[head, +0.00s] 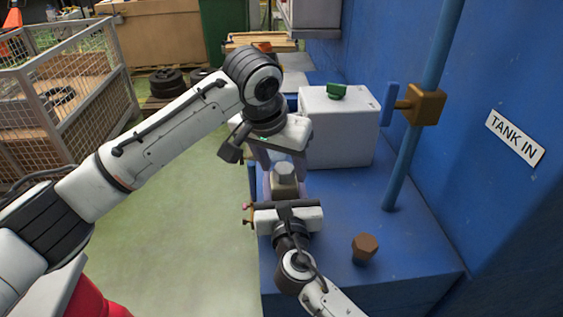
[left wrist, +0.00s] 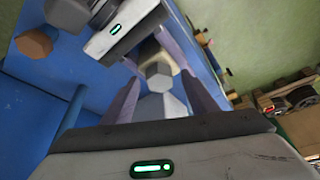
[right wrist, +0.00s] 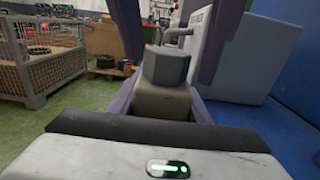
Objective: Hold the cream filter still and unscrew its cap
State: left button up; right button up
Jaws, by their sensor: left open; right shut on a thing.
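The cream filter (head: 284,187) stands upright at the left edge of the blue deck, with a grey hexagonal cap (head: 285,170) on top. My right gripper (head: 285,200) is shut on the filter's body from the near side. In the right wrist view the cream body (right wrist: 165,105) sits between its fingers, with the cap (right wrist: 165,65) above. My left gripper (head: 276,170) comes from above and is open, its purple fingers apart on either side of the cap. In the left wrist view the cap (left wrist: 158,75) shows between the fingers; contact is not visible.
A brown hexagonal piece (head: 365,248) stands on the deck at the right. A white box (head: 340,130) with a green knob is behind the filter. A blue pipe (head: 408,155) with a brass valve (head: 424,104) rises at the right. Green floor lies left of the deck.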

pick_arm(q)
jog(key=c, duration=1.2)
jog(key=shift+o, duration=0.2)
jog(key=n, duration=0.1)
jog(key=n+y, duration=0.1)
jog(key=n, duration=0.3)
jog(key=shift+s+d+t+y, duration=0.1)
jog(key=shift+d+t+y, duration=0.2)
jog(key=shift+y, duration=0.1)
jog(key=shift+a+n, duration=0.1)
jog(key=shift+n, duration=0.4)
jog(key=n, duration=0.1)
jog(key=n+y, duration=0.1)
jog(key=shift+d+n, duration=0.25)
jog(key=shift+n, duration=0.15)
jog(key=n+y, duration=0.1)
jog(key=n, duration=0.2)
jog(key=shift+y, duration=0.4)
jog(key=o, duration=1.2)
jog(key=shift+c, duration=0.2)
jog(key=shift+o, duration=0.4)
